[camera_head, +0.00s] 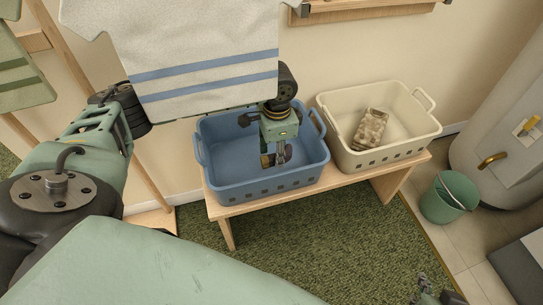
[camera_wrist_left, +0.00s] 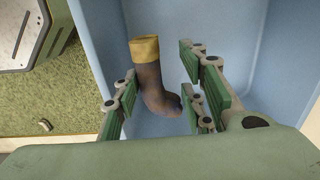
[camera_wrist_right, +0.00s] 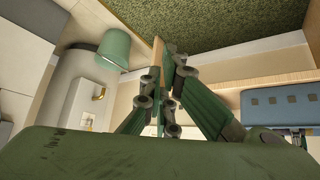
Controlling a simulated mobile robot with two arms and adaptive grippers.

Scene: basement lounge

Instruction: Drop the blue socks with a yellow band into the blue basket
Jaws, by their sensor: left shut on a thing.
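The dark sock pair with a yellow band (camera_wrist_left: 150,78) is between the fingers of my left gripper (camera_wrist_left: 155,90), which is shut on it. The yellow band points up in the left wrist view and the dark foot part is lower. In the head view, my left gripper (camera_head: 277,158) points down inside the blue basket (camera_head: 268,187), its fingers hiding much of the socks. The basket's pale blue inside (camera_wrist_left: 185,20) lies behind the socks in the left wrist view. My right gripper (camera_wrist_right: 160,80) is shut and empty, away from the basket.
A wooden bench (camera_head: 290,195) carries the blue basket and a cream basket (camera_head: 385,155) holding a brown patterned cloth (camera_head: 370,127). A white striped garment (camera_head: 205,60) hangs above the blue basket. A green bucket (camera_head: 445,200) stands on the floor at right.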

